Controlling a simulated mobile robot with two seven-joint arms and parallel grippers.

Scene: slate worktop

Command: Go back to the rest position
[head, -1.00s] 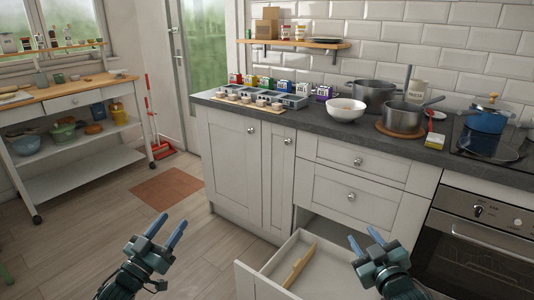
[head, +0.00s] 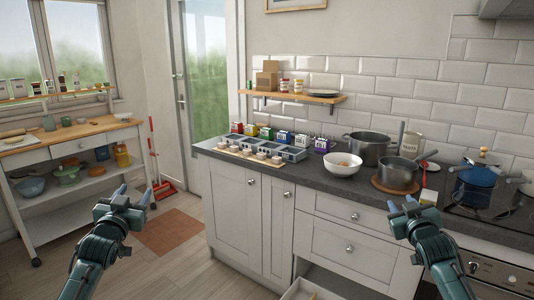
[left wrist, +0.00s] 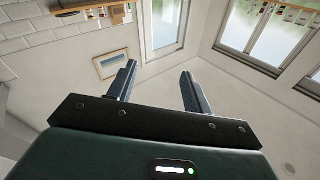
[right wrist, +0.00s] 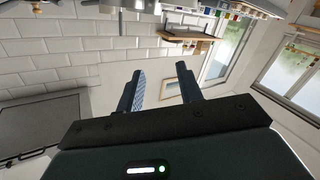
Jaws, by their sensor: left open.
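My left gripper (head: 134,198) is raised over the floor at the left, in front of the wooden trolley. Its two fingers also show in the left wrist view (left wrist: 158,90), spread apart with nothing between them. My right gripper (head: 401,204) is raised in front of the worktop's front edge, at the right. In the right wrist view (right wrist: 160,92) its fingers are apart and empty. Both wrist views look up at walls, windows and a picture frame.
The slate worktop (head: 325,185) carries a white bowl (head: 342,164), pots, a blue pot (head: 476,180) on the hob and small boxes. An open drawer (head: 300,290) juts out low in front. The trolley (head: 75,138) stands left.

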